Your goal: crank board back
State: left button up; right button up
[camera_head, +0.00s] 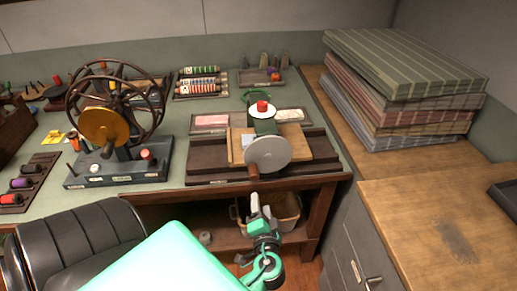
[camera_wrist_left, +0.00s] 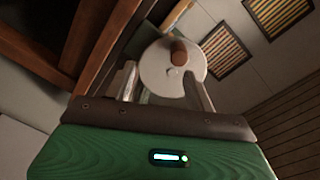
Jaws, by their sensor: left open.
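A grey crank disc (camera_head: 268,154) stands at the front of a green press with a red cap (camera_head: 262,106). Its brown crank handle (camera_head: 253,173) sticks out at the disc's lower left. A light wooden board (camera_head: 236,150) lies under the press on a dark slotted base (camera_head: 205,172). My left gripper (camera_head: 257,202) is below and in front of the handle. In the left wrist view my open fingers (camera_wrist_left: 163,88) point at the crank disc (camera_wrist_left: 158,75), and the brown handle (camera_wrist_left: 179,52) shows beyond the fingertips, with nothing between them. My right gripper is out of view.
A large spoked wheel machine (camera_head: 115,120) stands to the left on the bench. A stack of striped boards (camera_head: 400,85) lies at the right. The bench's front edge and a bin (camera_head: 285,212) on the shelf below are close to my gripper.

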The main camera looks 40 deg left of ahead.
aim_at(255, 179)
pick_arm(q)
jog(key=shift+n+y, duration=0.3)
jog(key=shift+y, duration=0.1)
jog(key=w+a+r+p, duration=0.1)
jog(key=w+a, duration=0.1)
jog(key=w+a+r+p, duration=0.1)
jog(key=w+a, duration=0.1)
jog(key=a, duration=0.1)
jog(key=w+a+r+p, duration=0.1)
jog(key=w+a+p, duration=0.1)
jog(key=a, duration=0.1)
jog(key=shift+w+a, duration=0.1)
jog(key=shift+a, duration=0.15)
jog(key=shift+a+f, duration=0.1)
jog(key=shift+f, duration=0.1)
jog(key=shift+w+a+b, duration=0.1)
jog(key=shift+b, duration=0.25)
jog(key=shift+r, duration=0.1)
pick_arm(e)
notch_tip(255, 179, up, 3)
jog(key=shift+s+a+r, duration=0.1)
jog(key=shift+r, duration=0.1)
pick_arm(q)
jog(key=c, duration=0.8)
jog(key=shift+c, duration=0.2)
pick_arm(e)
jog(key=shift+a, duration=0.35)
